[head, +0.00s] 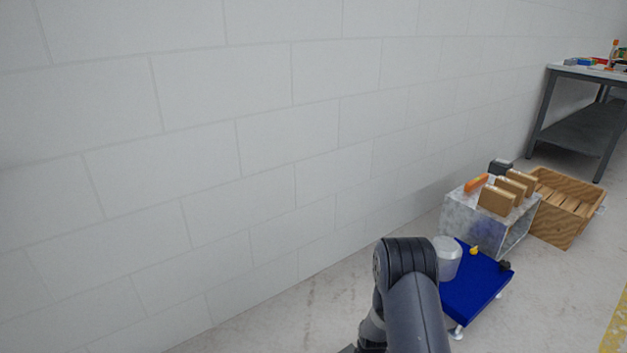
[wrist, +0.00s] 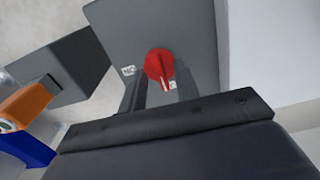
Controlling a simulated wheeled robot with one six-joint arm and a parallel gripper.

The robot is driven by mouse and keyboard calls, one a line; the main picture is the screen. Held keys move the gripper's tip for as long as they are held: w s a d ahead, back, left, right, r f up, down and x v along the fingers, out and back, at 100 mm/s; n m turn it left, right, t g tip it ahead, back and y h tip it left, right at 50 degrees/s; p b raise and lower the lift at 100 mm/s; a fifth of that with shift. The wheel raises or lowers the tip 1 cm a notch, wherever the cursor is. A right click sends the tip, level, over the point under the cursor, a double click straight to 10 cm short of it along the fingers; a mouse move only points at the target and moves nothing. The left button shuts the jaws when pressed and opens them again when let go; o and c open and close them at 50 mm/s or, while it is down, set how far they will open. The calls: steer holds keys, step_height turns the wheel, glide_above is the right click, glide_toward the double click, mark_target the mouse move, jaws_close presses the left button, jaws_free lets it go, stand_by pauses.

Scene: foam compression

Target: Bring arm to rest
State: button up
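My arm (head: 408,285) rises at the bottom middle of the head view, bent at a dark joint. My gripper does not show in that view. In the wrist view my gripper (wrist: 160,88) has two dark fingers standing apart, with a visible gap between them. A red knob (wrist: 158,64) on a grey panel (wrist: 190,30) shows in line with that gap. I cannot tell how far the fingertips are from the panel. Nothing is seen held between the fingers.
A blue platform (head: 470,290) carries a pale cylinder (head: 447,260) beside my arm. Behind it are a marbled box (head: 470,222) with brown blocks (head: 497,200), a wooden crate (head: 560,220) and a workbench (head: 583,75). A white block wall (head: 200,150) runs along the left.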

step_height(320, 180, up, 11)
steer(key=p, duration=0.5)
step_height(320, 180, down, 12)
steer(key=b, duration=0.5)
steer(key=shift+r, duration=0.25)
steer(key=shift+r+m, duration=0.3)
steer(key=m+p, duration=0.1)
steer(key=m, duration=0.3)
steer(key=m+p, duration=0.2)
steer(key=m, duration=0.3)
steer(key=shift+m, duration=0.3)
